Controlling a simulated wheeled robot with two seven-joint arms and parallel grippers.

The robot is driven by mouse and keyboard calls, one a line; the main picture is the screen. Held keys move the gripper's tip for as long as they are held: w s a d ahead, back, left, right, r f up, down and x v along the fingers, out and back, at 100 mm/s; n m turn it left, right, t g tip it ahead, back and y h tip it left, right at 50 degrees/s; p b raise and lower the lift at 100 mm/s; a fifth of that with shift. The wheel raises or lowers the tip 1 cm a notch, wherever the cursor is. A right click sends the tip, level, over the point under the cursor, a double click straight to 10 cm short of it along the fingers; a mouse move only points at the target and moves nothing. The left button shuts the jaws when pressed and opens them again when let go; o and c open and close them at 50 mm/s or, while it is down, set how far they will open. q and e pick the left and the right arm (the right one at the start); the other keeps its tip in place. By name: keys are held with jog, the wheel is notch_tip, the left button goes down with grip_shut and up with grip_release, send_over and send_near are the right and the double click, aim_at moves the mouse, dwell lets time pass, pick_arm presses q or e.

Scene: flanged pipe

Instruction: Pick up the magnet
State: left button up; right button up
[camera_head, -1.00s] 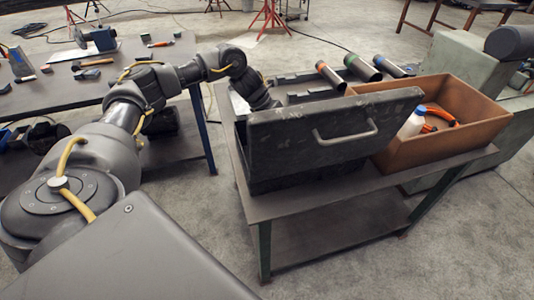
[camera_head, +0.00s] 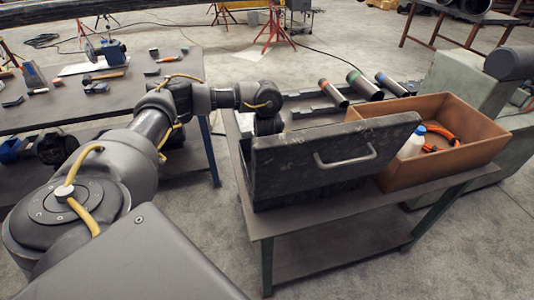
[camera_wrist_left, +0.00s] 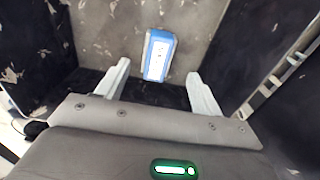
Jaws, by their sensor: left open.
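A blue block with a white face (camera_wrist_left: 158,55), apparently the magnet, is in the dark, scuffed case (camera_wrist_left: 90,28) in the left wrist view. My left gripper (camera_wrist_left: 157,68) is open, with one finger on each side of the block's lower end in the picture. The fingers look apart from it, and the gap in depth is hard to judge. In the head view the case's raised lid (camera_head: 330,155) hides the block and my left fingers. My left wrist is behind that lid. My right gripper is not in view.
The case stands on a metal cart (camera_head: 330,237) beside an orange-brown bin (camera_head: 455,165) holding a white bottle (camera_head: 411,143) and an orange-handled tool (camera_head: 440,132). Several capped cylinders (camera_head: 365,87) lie behind. A tool table (camera_head: 60,105) is at left. The case walls are close around my gripper.

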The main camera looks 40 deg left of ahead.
pick_arm(q)
jog(key=shift+f, duration=0.7)
notch_tip(320, 180, down, 3)
jog(key=shift+a+f+p, duration=0.15)
jog(key=shift+f+p, duration=0.05)
jog(key=shift+p, duration=0.8)
jog(key=shift+w+f, duration=0.1)
jog(key=shift+f, duration=0.4)
jog(key=c, duration=1.2)
jog(key=shift+c, duration=0.7)
jog(key=shift+r, duration=0.1)
